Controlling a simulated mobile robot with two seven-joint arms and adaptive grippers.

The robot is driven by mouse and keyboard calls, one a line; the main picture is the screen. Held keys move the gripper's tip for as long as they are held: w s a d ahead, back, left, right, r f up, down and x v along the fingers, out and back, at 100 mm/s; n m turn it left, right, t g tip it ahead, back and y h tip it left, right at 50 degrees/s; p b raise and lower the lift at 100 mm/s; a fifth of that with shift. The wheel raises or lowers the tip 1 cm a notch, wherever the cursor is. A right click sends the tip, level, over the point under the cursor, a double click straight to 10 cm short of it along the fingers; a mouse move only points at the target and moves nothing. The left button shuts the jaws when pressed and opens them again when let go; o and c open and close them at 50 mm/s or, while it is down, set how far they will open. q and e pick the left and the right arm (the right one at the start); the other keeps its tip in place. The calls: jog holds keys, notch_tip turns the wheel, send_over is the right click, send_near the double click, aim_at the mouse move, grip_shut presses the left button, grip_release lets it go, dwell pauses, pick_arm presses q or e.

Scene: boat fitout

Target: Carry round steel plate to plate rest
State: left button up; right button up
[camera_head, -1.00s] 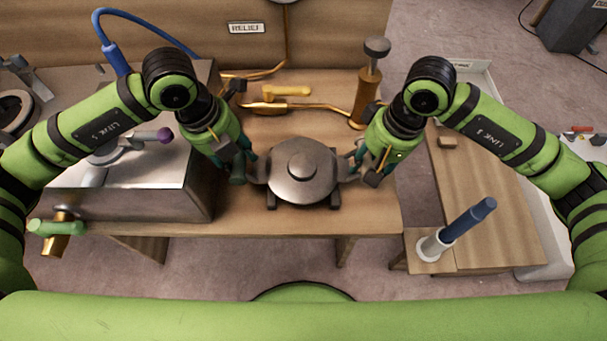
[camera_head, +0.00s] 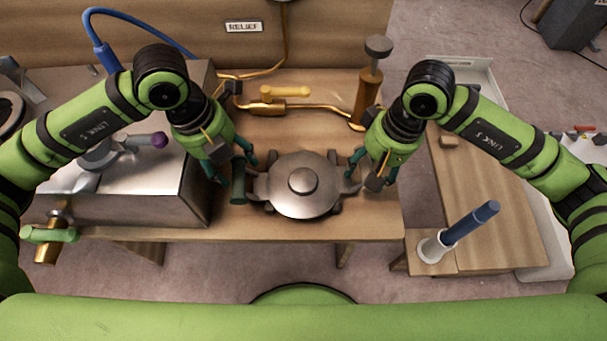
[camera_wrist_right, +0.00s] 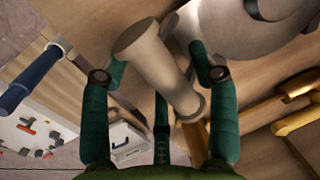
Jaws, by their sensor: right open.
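The round steel plate (camera_head: 303,194), with a raised centre knob and side lugs, lies in the middle of the bench. It sits over a dark support (camera_head: 334,208) that is mostly hidden beneath it. My left gripper (camera_head: 235,172) is open at the plate's left side, its fingers spread around a dark upright grip there. My right gripper (camera_head: 367,170) is open at the right side. In the right wrist view, a grey cylindrical grip (camera_wrist_right: 155,65) lies between the spread fingers, and the plate (camera_wrist_right: 235,35) shows at the upper right.
A metal box (camera_head: 130,205) stands left. Behind the plate are a brass valve with a yellow handle (camera_head: 285,91) and a brass cylinder (camera_head: 366,95). A blue-handled tool (camera_head: 470,220) stands in a holder on the lower right table.

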jog(key=shift+s+a+r, duration=0.1)
jog(key=shift+s+r, duration=0.1)
jog(key=shift+r, duration=0.1)
jog(key=shift+w, duration=0.15)
pick_arm(q)
jog(key=v, duration=0.7)
jog(key=shift+r+t, duration=0.35)
jog(key=shift+t, duration=0.05)
pick_arm(e)
notch_tip(320, 180, up, 12)
jog(key=d, duration=0.2)
jog(key=shift+d, duration=0.2)
pick_arm(q)
jog(key=shift+d, duration=0.1)
pick_arm(e)
jog(key=shift+f, duration=0.15)
